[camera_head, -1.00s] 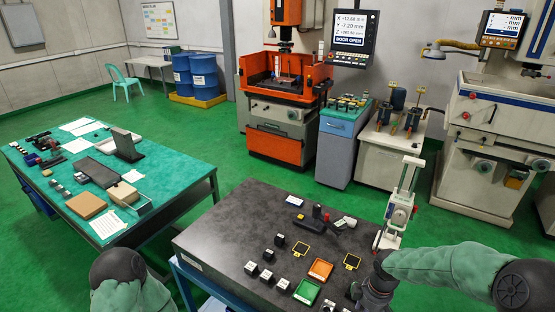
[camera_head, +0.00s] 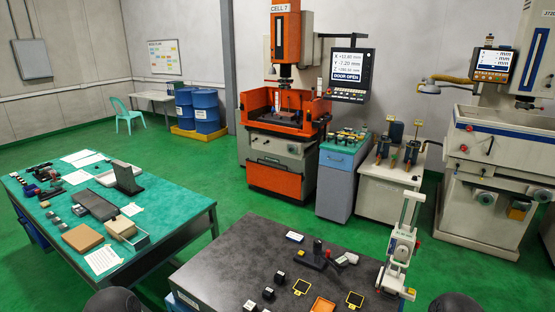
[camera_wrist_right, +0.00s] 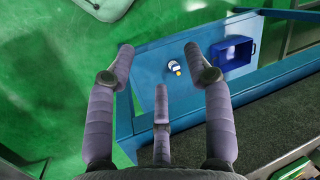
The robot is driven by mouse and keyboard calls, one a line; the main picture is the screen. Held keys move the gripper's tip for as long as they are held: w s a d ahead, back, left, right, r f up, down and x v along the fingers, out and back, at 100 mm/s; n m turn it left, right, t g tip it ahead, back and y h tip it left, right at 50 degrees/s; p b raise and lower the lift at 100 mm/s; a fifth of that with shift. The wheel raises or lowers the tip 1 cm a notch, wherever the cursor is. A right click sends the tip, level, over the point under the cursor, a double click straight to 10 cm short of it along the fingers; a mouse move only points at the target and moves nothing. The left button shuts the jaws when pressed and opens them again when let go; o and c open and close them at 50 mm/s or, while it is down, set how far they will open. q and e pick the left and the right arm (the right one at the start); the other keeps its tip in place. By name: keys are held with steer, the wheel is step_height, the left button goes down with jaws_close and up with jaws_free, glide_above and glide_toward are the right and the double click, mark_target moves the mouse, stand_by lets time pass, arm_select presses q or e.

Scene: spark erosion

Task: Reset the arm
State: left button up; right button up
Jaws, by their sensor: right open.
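My right gripper (camera_wrist_right: 165,85) shows in the right wrist view with its purple-grey fingers spread apart and nothing between them. It points down beside the dark-topped table, over a blue lower shelf (camera_wrist_right: 190,48) and green floor. In the head view the right gripper is out of frame; only a dark rounded part of my right arm (camera_head: 457,304) shows at the bottom edge. My left arm (camera_head: 113,302) shows only as a dark rounded part at the bottom edge, and its gripper is out of frame.
A green table (camera_head: 165,222) stands left. A blue bin (camera_wrist_right: 232,52) and a small white item (camera_wrist_right: 174,66) are below in the wrist view.

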step_height(320, 180, down, 17)
steer(key=a+b, duration=0.2)
steer(key=b, duration=1.5)
steer(key=shift+r, duration=0.2)
steer(key=shift+r, duration=0.1)
